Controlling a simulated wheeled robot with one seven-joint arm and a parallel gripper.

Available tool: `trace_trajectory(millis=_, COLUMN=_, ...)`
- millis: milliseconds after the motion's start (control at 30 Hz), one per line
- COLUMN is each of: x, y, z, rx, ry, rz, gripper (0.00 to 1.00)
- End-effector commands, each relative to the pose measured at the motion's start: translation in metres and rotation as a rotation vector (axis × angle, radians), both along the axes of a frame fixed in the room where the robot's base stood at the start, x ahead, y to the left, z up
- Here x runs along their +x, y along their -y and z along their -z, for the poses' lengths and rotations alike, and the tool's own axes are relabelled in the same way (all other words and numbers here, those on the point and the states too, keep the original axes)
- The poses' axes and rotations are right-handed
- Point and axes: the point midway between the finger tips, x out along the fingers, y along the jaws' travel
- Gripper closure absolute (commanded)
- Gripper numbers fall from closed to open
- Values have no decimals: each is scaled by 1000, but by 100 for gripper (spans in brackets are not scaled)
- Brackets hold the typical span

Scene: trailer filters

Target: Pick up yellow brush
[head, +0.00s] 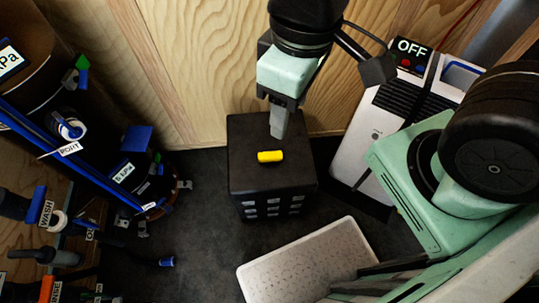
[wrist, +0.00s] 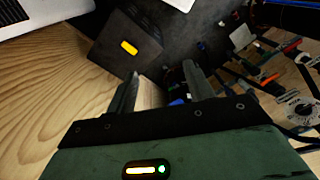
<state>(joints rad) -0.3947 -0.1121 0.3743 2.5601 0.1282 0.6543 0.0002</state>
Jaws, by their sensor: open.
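The yellow brush (head: 270,156) is a small yellow block lying on top of a black box (head: 274,190) that stands against the wooden wall. It also shows in the wrist view (wrist: 129,48) on the box top, beyond my fingertips. My gripper (head: 280,132) points down just above the back of the box, behind the brush and apart from it. In the wrist view my two fingers (wrist: 161,72) are spread with nothing between them. In the head view one finger mostly hides the other.
A white tray (head: 300,262) lies in front of the box. A white-and-black unit labelled OFF (head: 385,130) stands to the right. A dark cylinder with blue bars, hoses and labels (head: 90,130) fills the left. Dark floor (head: 200,250) left of the tray is clear.

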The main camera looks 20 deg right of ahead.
Motion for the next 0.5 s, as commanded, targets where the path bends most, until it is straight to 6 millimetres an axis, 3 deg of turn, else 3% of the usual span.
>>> trace_trajectory(millis=333, x=0, y=0, z=0, rx=0, ry=0, rz=0, gripper=48)
trace_trajectory(millis=367, x=0, y=0, z=0, rx=0, ry=0, rz=0, gripper=44)
trace_trajectory(millis=500, x=9, y=2, z=17, rx=1, ry=-5, rz=-15, gripper=44)
